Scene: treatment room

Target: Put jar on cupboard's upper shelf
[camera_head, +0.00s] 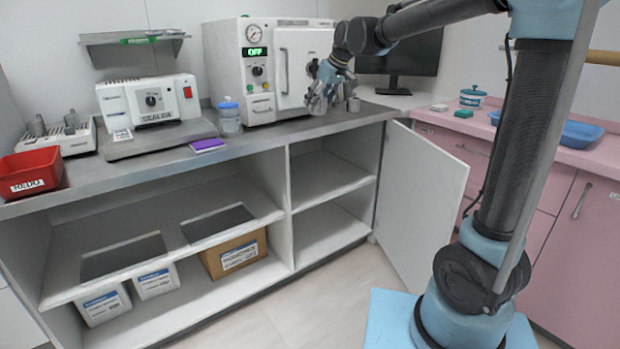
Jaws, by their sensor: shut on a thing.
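My gripper (320,100) is above the right part of the grey counter, in front of the white autoclave. It is shut on a small greyish thing, taken to be the jar, whose outline is hard to tell from the fingers. The cupboard (290,210) under the counter is open at the front. In its right bay, the upper shelf (325,180) is bare. The left bay's upper shelf (115,262) has two dark rectangular areas. My gripper is above and outside the cupboard.
The cupboard door (420,190) stands open at right. A small grey cylinder (353,104) is beside my gripper. The autoclave (265,65), blue-lidded container (229,118), sealer (150,103) and red bin (32,173) are on the counter. Boxes (235,253) fill part of the lower left bay.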

